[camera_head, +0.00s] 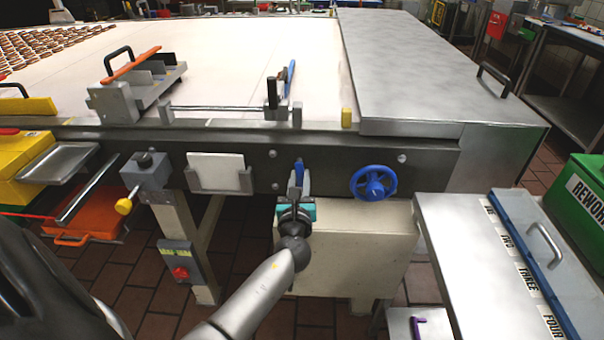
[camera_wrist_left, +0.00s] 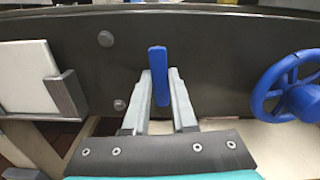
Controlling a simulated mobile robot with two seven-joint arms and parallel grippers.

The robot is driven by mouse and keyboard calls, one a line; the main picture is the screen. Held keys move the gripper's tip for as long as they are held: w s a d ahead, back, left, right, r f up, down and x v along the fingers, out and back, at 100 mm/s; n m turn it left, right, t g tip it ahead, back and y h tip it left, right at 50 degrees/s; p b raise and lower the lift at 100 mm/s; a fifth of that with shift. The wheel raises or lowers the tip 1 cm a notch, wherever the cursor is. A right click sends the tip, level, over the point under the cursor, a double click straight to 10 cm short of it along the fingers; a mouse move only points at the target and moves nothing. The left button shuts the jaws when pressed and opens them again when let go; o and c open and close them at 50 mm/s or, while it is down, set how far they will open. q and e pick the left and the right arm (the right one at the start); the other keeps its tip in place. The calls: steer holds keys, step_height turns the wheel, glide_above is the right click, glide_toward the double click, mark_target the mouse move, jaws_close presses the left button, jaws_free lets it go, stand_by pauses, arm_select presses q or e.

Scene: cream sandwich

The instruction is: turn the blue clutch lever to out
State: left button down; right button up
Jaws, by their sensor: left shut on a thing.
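The blue clutch lever (camera_head: 298,172) stands on the dark front rail of the machine, near upright. My left gripper (camera_head: 299,188) reaches it from below and in front, and is shut on it. In the left wrist view the blue lever (camera_wrist_left: 158,75) shows between the two grey fingers (camera_wrist_left: 160,95), its top sticking out above them. The lever's pivot is hidden by my gripper. My right gripper is not in view.
A blue handwheel (camera_head: 373,183) sits close to the right of the lever, also in the left wrist view (camera_wrist_left: 290,88). A white card in a holder (camera_head: 216,172) is to the left. Another blue lever (camera_head: 290,77) stands on the belt edge above. A grey labelled cabinet (camera_head: 470,260) stands at right.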

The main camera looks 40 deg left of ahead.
arm_select(q)
steer(key=shift+a+r+m, duration=0.1)
steer(key=shift+r+m, duration=0.05)
steer(key=shift+m, duration=0.15)
steer(key=shift+a+m+p, duration=0.1)
steer(key=shift+m+p, duration=0.2)
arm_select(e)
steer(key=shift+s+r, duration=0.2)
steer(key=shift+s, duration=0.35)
arm_select(q)
steer(key=shift+s, duration=0.1)
steer(key=c, duration=0.7)
jaws_free()
